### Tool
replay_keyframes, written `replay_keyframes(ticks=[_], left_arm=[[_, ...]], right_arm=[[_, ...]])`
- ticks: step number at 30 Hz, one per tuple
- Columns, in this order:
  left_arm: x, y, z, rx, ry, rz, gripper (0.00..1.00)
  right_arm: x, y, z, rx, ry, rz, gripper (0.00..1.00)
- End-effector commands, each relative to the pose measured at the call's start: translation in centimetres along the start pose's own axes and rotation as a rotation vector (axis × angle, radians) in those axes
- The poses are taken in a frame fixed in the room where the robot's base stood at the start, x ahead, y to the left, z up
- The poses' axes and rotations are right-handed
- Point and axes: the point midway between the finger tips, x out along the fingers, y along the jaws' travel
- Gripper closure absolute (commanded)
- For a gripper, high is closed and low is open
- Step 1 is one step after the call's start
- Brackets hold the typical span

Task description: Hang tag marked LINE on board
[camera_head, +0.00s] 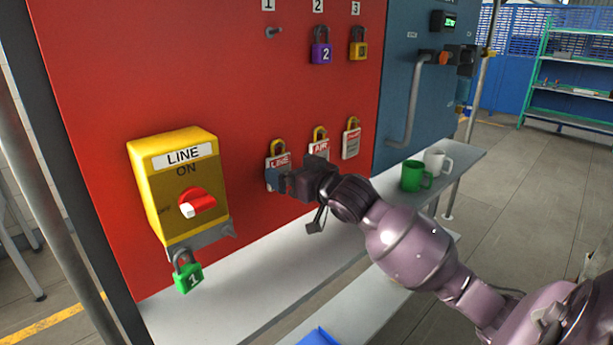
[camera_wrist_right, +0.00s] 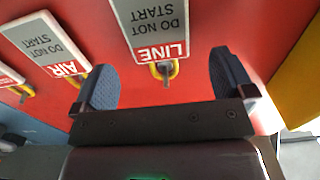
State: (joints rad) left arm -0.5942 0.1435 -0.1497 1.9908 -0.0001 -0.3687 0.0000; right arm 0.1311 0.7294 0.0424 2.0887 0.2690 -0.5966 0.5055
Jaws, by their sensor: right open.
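The LINE tag (camera_head: 278,160) hangs by its yellow loop at the left end of the lower row on the red board (camera_head: 100,100). It also shows upside down in the right wrist view (camera_wrist_right: 157,28), with its loop over a peg. My right gripper (camera_wrist_right: 166,78) is open at this tag, one finger on each side of the loop end. In the head view the gripper (camera_head: 280,180) covers part of the tag's lower half. I cannot tell whether the fingers touch it. My left gripper is not in view.
The AIR tag (camera_head: 319,148) and another red-and-white tag (camera_head: 351,143) hang to the right. A yellow LINE switch box (camera_head: 150,190) carries green padlock 1 (camera_head: 187,275). Purple padlock 2 (camera_head: 321,52) and a yellow padlock (camera_head: 358,50) hang above. Green (camera_head: 411,176) and white (camera_head: 437,163) mugs stand on the shelf.

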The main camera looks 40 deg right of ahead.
Motion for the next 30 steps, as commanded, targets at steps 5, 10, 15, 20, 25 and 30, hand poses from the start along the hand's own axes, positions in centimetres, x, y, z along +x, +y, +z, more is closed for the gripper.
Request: replay_keyframes(ticks=[5,10,15,20,25,30], left_arm=[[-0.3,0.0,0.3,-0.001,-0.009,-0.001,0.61],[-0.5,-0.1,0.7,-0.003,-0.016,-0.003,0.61],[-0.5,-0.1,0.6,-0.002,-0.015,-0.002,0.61],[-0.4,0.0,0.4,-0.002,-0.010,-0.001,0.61],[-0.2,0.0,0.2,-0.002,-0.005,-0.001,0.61],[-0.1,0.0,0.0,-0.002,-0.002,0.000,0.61]], right_arm=[[2.2,0.0,-0.1,0.000,0.001,0.000,0.00],[3.2,0.0,0.0,-0.001,0.001,0.000,0.00],[3.5,0.0,0.0,-0.001,0.000,0.000,0.00],[3.4,0.0,0.0,-0.001,0.000,0.000,0.00],[3.4,0.0,0.0,-0.001,0.000,0.000,0.26],[3.4,0.0,0.0,-0.001,0.000,0.000,0.52]])
